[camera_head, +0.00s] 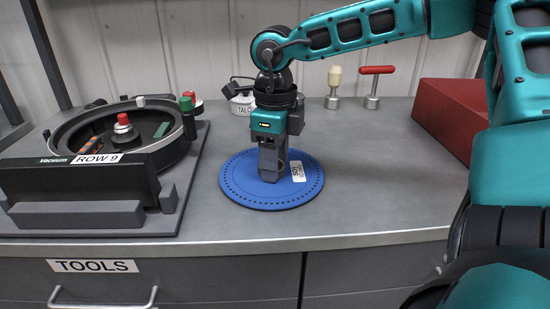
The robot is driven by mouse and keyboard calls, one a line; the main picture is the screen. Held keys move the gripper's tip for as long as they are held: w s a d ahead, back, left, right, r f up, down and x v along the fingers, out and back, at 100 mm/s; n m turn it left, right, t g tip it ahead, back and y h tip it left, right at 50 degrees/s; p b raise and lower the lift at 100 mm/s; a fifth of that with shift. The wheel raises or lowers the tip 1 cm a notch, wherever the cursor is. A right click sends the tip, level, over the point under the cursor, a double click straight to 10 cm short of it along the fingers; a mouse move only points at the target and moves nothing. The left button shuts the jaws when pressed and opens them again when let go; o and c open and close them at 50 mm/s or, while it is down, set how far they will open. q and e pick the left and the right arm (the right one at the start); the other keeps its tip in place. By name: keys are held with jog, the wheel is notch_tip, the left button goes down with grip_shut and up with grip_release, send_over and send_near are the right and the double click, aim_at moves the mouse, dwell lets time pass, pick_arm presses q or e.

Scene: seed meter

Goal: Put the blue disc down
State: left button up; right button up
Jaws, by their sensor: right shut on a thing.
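The blue disc (250,196) is flat and round, with a ring of small holes near its rim and a small white label on its right part. It lies level at the grey counter, right of the seed meter; I cannot tell whether it touches the top or is just above it. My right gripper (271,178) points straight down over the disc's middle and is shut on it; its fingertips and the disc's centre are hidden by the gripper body. The seed meter (105,185) is a dark round housing marked "Vacuum" and "ROW 9". My left gripper is out of view.
The grey counter (370,190) is clear right of the disc. Behind stand a white "TALC" container (242,106), a cream-knobbed tool (334,85) and a red T-handled tool (374,85). A red box (445,115) is at the right. A "TOOLS" drawer (180,275) is below.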

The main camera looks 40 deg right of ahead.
jog(key=shift+f, duration=0.1)
jog(key=o, duration=0.6)
jog(key=shift+f, duration=0.1)
jog(key=o, duration=0.4)
jog(key=shift+r, duration=0.35)
notch_tip(320, 180, up, 12)
jog(key=shift+f+p, duration=0.1)
jog(key=shift+p, duration=1)
